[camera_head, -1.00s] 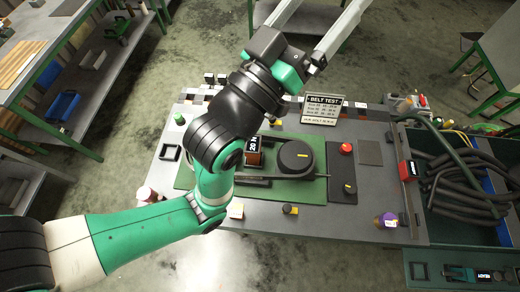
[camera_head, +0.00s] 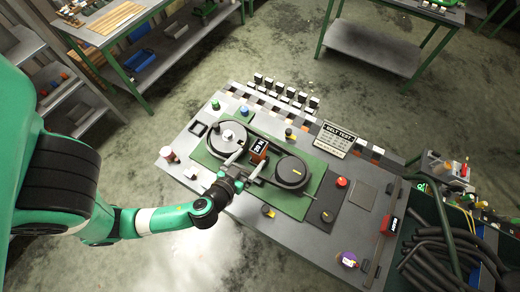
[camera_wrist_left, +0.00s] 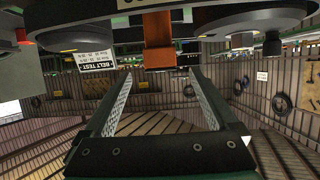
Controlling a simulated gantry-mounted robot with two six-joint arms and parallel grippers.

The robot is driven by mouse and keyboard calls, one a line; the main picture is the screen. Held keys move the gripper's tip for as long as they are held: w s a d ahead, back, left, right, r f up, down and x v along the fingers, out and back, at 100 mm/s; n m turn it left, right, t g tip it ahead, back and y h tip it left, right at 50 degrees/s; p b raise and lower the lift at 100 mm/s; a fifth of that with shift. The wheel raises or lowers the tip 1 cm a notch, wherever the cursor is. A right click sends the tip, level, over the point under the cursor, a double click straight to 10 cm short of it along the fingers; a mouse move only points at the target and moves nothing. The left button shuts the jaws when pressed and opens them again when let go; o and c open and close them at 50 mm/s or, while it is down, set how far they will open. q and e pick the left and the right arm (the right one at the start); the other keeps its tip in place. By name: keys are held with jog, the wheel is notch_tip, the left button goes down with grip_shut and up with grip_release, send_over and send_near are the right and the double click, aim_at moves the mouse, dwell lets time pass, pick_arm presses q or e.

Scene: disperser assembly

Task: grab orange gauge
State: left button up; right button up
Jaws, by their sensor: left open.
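The orange gauge (camera_head: 258,148) is a small orange block with a black display face, standing between two round pulleys on the green plate (camera_head: 302,207). My left gripper (camera_head: 246,163) is open at the near side of the gauge, its fingers pointing toward it. In the left wrist view the orange body of the gauge (camera_wrist_left: 158,40) hangs at the top centre, just beyond and between the two spread fingertips (camera_wrist_left: 160,75). I cannot tell whether the fingers touch it. My right gripper is not in view.
A light-topped pulley (camera_head: 226,136) stands left of the gauge and a dark pulley (camera_head: 291,171) stands right. A red button (camera_head: 342,182), a belt test sign (camera_head: 335,140) and a purple-topped object (camera_head: 348,259) are on the grey table. A bin of black hoses (camera_head: 440,255) is at right.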

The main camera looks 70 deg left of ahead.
aim_at(256, 151)
pick_arm(q)
jog(key=shift+b+x, duration=0.95)
jog(key=shift+b, duration=0.1)
jog(key=p+x, duration=0.1)
jog(key=x, duration=0.1)
jog(key=shift+w+a, duration=0.25)
jog(key=shift+w, duration=0.05)
jog(key=shift+f+p+x, duration=0.15)
jog(key=shift+p+x, duration=0.05)
jog(key=shift+x, duration=1.35)
jog(key=shift+f+p+x, duration=0.15)
jog(key=shift+x, duration=1.35)
jog(key=shift+s+d, duration=0.1)
jog(key=shift+s, duration=0.05)
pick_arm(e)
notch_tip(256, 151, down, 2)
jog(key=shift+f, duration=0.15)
pick_arm(q)
jog(key=shift+c, duration=0.3)
grip_shut()
jog(key=shift+r, duration=0.1)
